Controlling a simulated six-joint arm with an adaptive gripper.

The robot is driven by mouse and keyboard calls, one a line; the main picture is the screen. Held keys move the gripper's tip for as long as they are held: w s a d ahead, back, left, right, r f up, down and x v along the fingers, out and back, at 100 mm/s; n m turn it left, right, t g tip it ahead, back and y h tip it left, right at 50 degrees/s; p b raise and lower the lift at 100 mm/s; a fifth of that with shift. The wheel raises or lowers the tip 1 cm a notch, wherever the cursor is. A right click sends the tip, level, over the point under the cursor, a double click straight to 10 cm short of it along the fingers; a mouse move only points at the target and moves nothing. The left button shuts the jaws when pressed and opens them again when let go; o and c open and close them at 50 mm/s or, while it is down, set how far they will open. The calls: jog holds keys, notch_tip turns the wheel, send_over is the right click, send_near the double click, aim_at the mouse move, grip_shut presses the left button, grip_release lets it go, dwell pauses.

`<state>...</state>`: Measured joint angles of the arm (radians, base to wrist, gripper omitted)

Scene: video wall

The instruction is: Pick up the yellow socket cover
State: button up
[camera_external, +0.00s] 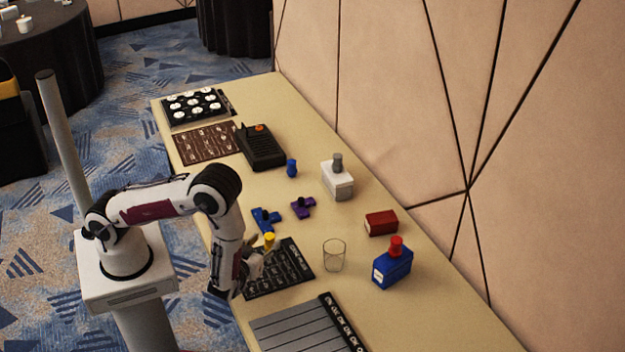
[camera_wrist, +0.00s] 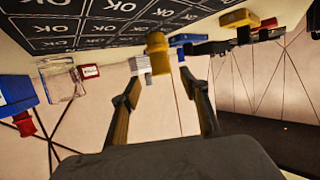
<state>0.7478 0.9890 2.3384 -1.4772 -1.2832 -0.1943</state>
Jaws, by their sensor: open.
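The yellow socket cover (camera_external: 269,240) is a small upright yellow piece at the far edge of the black tile board (camera_external: 285,268). In the wrist view, which looks upside down, a yellow piece with a round stem (camera_wrist: 157,42) appears just beyond my fingertips. My gripper (camera_external: 255,264) is low over the board, on the near side of the yellow piece. In the wrist view my gripper (camera_wrist: 160,80) is open, with nothing between its fingers. Whether a finger touches the yellow piece cannot be told.
Blue (camera_external: 266,219) and purple (camera_external: 303,207) pieces lie beyond the board. A clear glass (camera_external: 334,255), a blue bottle with a red cap (camera_external: 392,269) and a red box (camera_external: 381,223) stand to the right. A grey ridged tray (camera_external: 300,330) lies in front. Another yellow piece (camera_wrist: 238,19) shows in the wrist view.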

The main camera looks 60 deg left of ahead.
aim_at(267, 240)
jog(key=shift+w+a, duration=0.1)
jog(key=shift+f+x, duration=0.25)
jog(key=shift+x, duration=2.1)
jog(key=shift+a, duration=0.1)
jog(key=shift+c, duration=0.5)
jog(key=c, duration=0.8)
